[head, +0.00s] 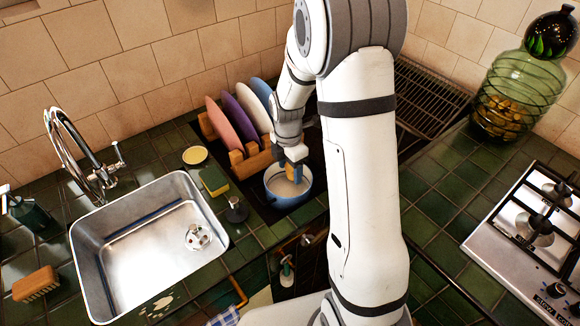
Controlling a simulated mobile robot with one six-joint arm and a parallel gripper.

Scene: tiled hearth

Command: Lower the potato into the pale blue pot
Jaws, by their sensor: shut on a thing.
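The pale blue pot (289,201) stands upright on the dark surface in front of the plate rack, its pale inside partly visible. My gripper (292,171) points down over the pot's opening and is shut on the potato (290,174). Only a small yellowish-brown part of the potato shows between the fingers. The potato appears at about rim height within the pot's outline. I cannot tell whether it touches the pot.
A wooden rack (249,164) with pink, purple and blue plates stands close behind and left of the pot. A sponge (214,181), a dark stopper-like object (236,209) and a steel sink (150,245) lie to the left. A gas hob (535,226) and a green glass jar (517,95) are at right.

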